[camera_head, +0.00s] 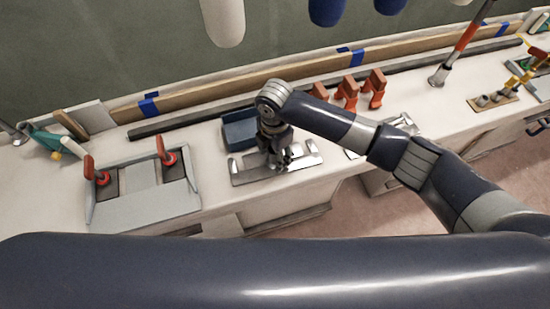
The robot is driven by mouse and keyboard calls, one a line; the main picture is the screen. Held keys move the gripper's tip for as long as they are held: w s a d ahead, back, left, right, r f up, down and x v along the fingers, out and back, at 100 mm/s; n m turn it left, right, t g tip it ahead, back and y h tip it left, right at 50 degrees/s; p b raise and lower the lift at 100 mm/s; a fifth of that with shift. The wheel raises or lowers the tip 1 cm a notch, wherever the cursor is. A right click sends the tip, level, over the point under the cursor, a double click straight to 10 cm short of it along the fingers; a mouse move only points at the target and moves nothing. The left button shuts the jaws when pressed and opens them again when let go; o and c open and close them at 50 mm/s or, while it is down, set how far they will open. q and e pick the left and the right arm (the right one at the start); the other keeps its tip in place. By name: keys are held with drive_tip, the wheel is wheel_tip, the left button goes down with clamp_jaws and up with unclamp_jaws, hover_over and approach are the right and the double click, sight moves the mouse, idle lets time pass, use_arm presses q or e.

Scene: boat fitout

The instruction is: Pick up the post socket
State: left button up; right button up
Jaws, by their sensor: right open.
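My right gripper (279,164) points down at a shiny metal tray (248,179) on the white bench. It is open, with its fingertips low over the tray. Small bright metal pieces (308,149) show at the tray's ends. I cannot tell for sure which piece is the post socket; the gripper hides the tray's middle. My left gripper is out of view.
A blue bin (239,130) stands right behind the tray. Orange clamps (348,92) stand to the right. A grey board (145,205) with red-handled clamps lies left. A post (466,38) leans at the back right. A wooden block (494,101) holds small parts far right.

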drive_tip(key=shift+f, duration=0.65)
clamp_jaws()
drive_tip(key=shift+w+a+r, duration=0.1)
drive_tip(key=shift+r, duration=0.1)
